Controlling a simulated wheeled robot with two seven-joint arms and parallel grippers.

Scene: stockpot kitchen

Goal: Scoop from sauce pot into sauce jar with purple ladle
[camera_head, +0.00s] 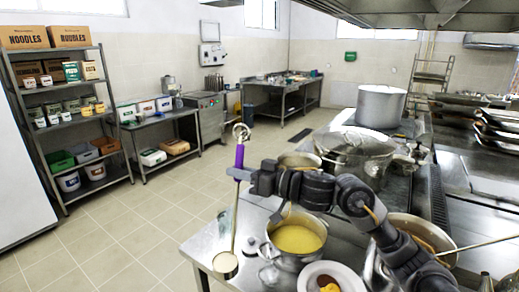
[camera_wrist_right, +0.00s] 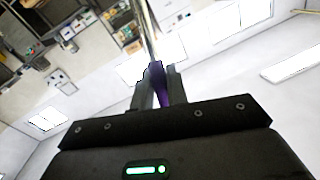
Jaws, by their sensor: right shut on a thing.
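The purple ladle (camera_head: 239,156) hangs roughly upright in the head view, hook at the top. My right gripper (camera_head: 240,174) is shut on its purple handle; the wrist view also shows the handle between the fingers (camera_wrist_right: 159,88). The steel shaft runs down to a round cup (camera_head: 225,265) with a pale top, which looks like the ladle's bowl; I cannot tell whether it holds sauce. The sauce pot (camera_head: 298,238), with yellow sauce, stands on the counter to the right of the shaft. A faint glassy shape behind the shaft may be the sauce jar; I cannot be sure. My left gripper is out of view.
A small lid-like item (camera_head: 251,243) sits between shaft and pot. A large steel pot (camera_head: 355,146) and a stockpot (camera_head: 381,105) stand behind. Open floor (camera_head: 130,235) lies left of the counter.

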